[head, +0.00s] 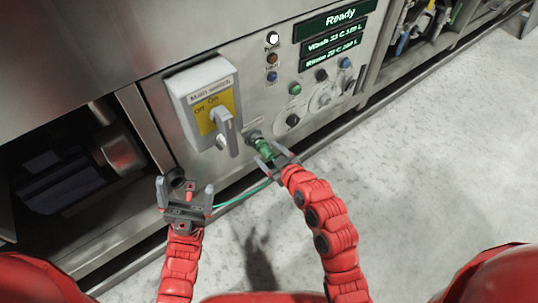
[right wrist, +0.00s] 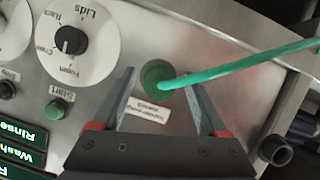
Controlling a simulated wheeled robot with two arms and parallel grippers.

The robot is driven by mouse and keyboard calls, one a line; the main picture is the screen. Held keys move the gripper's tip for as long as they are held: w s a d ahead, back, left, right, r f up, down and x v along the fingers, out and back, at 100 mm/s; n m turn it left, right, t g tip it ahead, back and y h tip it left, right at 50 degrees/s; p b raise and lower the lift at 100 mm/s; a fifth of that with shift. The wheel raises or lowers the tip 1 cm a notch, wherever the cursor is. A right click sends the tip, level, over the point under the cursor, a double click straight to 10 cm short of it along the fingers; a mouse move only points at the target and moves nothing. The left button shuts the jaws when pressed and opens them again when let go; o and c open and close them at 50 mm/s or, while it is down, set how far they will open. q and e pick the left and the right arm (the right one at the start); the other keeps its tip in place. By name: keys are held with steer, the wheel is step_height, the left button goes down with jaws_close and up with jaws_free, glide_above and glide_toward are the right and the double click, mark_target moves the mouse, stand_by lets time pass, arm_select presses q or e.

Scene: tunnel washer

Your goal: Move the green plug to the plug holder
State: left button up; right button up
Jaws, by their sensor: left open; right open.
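The green plug (head: 264,148) sits in a round socket on the machine's front panel, to the right of the main switch. It also shows in the right wrist view (right wrist: 157,76), with its green cable (right wrist: 235,62) running off to the right. My right gripper (head: 271,156) is open, its fingers on either side of the plug; I cannot tell whether they touch it. My left gripper (head: 187,190) is open and empty, low in front of the panel. A dark hollow cylinder (head: 176,178), which looks like the plug holder, is just behind it; it also shows in the right wrist view (right wrist: 276,150).
The main switch box (head: 198,92) with its grey handle sticks out above and left of the plug. Knobs and buttons (head: 293,120) are to the right, below the green displays (head: 335,40). A dark open bay (head: 70,150) is at left. The pale floor (head: 430,160) is clear.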

jaws_close()
stand_by(0.8)
stand_by(1.0)
stand_by(0.6)
steer(key=shift+s+d, duration=0.7)
steer(key=shift+s, duration=0.25)
steer(key=shift+s+d, duration=0.7)
steer(key=shift+s, duration=0.2)
steer(key=shift+s+d, duration=0.1)
steer(key=shift+s, duration=0.05)
